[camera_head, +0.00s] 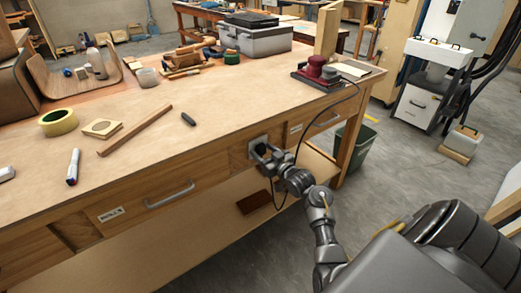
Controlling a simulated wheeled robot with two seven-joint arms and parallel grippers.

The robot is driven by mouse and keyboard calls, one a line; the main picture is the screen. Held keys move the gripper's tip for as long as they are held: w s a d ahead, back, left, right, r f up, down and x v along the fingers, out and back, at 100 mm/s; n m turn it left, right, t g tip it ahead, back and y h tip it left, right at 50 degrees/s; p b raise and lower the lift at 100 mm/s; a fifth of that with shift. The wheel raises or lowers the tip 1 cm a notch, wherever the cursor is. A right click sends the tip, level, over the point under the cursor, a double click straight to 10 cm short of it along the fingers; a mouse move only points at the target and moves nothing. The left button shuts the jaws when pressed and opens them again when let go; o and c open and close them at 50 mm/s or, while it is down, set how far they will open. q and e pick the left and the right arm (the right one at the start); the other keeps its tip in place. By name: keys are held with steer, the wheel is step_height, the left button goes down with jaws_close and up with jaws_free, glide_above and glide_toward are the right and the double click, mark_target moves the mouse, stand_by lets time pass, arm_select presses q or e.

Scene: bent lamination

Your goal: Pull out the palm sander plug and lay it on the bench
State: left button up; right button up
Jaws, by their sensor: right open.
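The red and dark palm sander (316,71) rests on the far right end of the wooden bench (235,105). Its black cord (357,88) hangs over the bench edge and loops down past my right gripper. A socket plate (250,142) is set in the bench's front face. My right gripper (262,154) is open at this socket, its fingers pointing at the front face. The plug is small and dark and largely hidden by the fingers; I cannot tell whether they touch it. My left gripper is not in view.
A grey toolbox (256,38) stands at the back. The bench top's front right is clear. A green bin (350,148) stands below.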

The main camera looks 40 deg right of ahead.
jaws_close()
steer(key=shift+s+p, duration=0.75)
steer(key=shift+s, duration=0.35)
steer(key=shift+s+p, duration=1.05)
steer(key=shift+s, duration=0.85)
